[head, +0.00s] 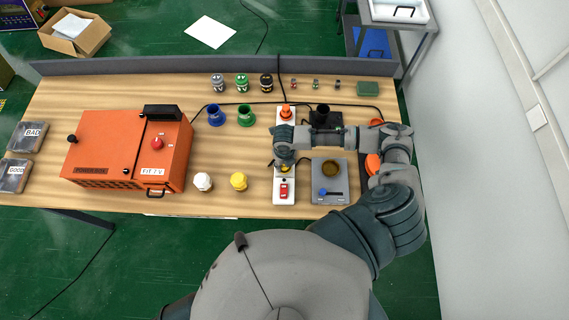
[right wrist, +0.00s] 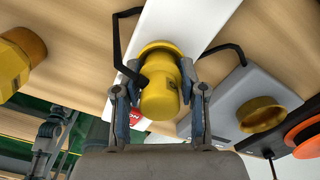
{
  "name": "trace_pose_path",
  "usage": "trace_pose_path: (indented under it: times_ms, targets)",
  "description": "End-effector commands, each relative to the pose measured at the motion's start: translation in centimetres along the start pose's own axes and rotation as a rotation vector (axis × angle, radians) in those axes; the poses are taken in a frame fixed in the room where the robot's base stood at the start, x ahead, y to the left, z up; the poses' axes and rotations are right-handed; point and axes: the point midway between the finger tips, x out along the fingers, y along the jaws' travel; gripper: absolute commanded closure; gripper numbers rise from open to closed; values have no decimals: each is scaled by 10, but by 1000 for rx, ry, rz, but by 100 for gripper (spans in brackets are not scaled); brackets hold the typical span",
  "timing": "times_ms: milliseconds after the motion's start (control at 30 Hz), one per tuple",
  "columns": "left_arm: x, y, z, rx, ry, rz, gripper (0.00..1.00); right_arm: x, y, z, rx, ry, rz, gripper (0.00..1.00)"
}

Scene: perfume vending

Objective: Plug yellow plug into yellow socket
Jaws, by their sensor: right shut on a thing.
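My right gripper (head: 284,152) is over the white strip (head: 283,198) and points down at it. In the right wrist view its two fingers (right wrist: 160,105) are shut on the sides of a yellow plug (right wrist: 160,95). The plug is at the strip, with a wider yellow rim (right wrist: 158,46) at its far end. I cannot tell whether that rim belongs to the plug or the socket, or how deep the plug sits. In the head view the gripper mostly hides this spot, with a little yellow (head: 285,168) showing below it. My left gripper is not in view.
A separate yellow piece (head: 239,181) and a white one (head: 203,181) stand left of the strip. An orange plug (head: 286,112) is at the strip's far end, a red switch (head: 284,190) near its front. A grey box (head: 330,192) stands right. The orange power box (head: 105,150) fills the left.

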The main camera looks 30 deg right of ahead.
Motion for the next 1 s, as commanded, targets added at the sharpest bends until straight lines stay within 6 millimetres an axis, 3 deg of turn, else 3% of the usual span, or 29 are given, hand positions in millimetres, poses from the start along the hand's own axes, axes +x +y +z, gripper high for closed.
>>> trace_pose_path:
  times_ms: [367, 400, 467, 500, 767, 867, 1000]
  targets:
    - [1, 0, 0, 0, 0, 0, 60, 8, 0, -7, -3, 17, -2, 100]
    - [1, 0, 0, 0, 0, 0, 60, 8, 0, -7, -3, 18, -2, 49]
    - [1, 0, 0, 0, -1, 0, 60, 8, 0, -8, -3, 19, -2, 34]
    - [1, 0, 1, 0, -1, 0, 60, 8, 0, -8, -3, 19, -2, 30]
    - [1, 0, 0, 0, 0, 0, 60, 4, 0, -6, -2, 12, -1, 30]
    - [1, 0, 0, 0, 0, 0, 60, 4, 0, -5, -2, 10, -1, 7]
    - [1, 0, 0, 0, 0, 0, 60, 3, 0, -4, -2, 9, -1, 4]
